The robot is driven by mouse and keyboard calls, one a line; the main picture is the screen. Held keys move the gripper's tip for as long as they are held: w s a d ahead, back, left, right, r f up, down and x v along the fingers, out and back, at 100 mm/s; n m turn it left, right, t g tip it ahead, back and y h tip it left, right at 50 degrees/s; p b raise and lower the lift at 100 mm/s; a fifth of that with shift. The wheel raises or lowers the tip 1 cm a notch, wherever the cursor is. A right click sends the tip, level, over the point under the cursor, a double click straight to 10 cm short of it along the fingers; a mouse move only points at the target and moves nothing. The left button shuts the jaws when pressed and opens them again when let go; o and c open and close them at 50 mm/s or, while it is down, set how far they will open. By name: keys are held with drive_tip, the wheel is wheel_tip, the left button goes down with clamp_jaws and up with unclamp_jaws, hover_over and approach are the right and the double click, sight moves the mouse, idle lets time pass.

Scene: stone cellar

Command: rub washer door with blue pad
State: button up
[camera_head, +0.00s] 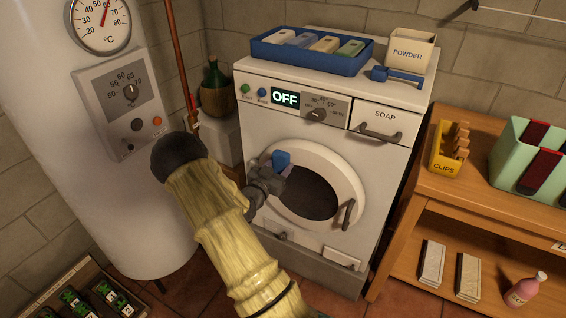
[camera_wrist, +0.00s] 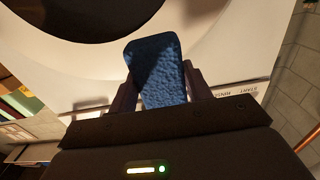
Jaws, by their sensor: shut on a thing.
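The washer (camera_head: 350,120) stands in the middle of the head view, its display reading OFF. Its round washer door (camera_head: 345,172) has a white ring, a dark centre and a grey handle at the lower right; the door looks closed. My gripper (camera_head: 282,170) is at the upper left of the door ring, shut on the blue pad (camera_head: 281,158). In the wrist view the blue pad (camera_wrist: 157,72) stands between my fingers, in front of the white door ring (camera_wrist: 120,62). I cannot tell whether the pad touches the door.
A blue tray (camera_head: 262,50) of several pads, a POWDER box (camera_head: 408,50) and a blue scoop (camera_head: 398,76) are on the washer. A white boiler (camera_head: 60,130) stands left. A wooden shelf (camera_head: 450,190) with a CLIPS box (camera_head: 447,150) stands right. A crate (camera_head: 85,290) sits at lower left.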

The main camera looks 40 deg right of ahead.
drive_tip(key=shift+s+a, duration=0.4)
drive_tip(key=shift+a, duration=0.2)
drive_tip(key=shift+v, duration=1.5)
drive_tip(key=shift+w, duration=0.1)
